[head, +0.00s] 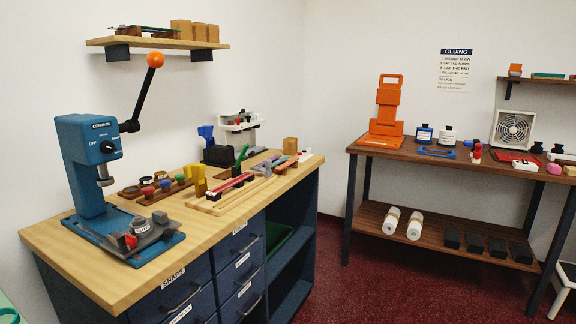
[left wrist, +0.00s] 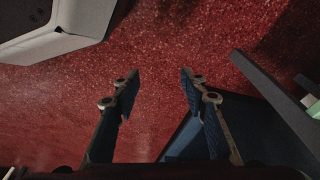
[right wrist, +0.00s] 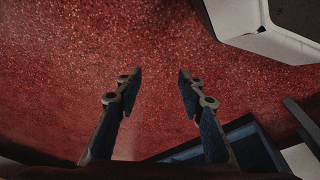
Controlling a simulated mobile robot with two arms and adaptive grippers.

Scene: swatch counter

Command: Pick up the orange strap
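I cannot make out an orange strap for sure in any view. In the head view, several narrow strips lie on the wooden counter (head: 130,270), among them a red strip (head: 231,184). An orange-tan piece (head: 285,165) lies farther right among them, too small to identify. My left gripper (left wrist: 159,74) is open and empty above the red floor in the left wrist view. My right gripper (right wrist: 159,73) is open and empty above the red floor in the right wrist view. Neither gripper shows in the head view.
A blue lever press (head: 85,165) stands at the counter's left, with a grey tool at its foot. A yellow block piece (head: 197,180) and a dark holder (head: 217,155) stand mid-counter. A dark wooden bench (head: 400,152) with an orange press (head: 387,110) stands at the back right. Red floor lies between.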

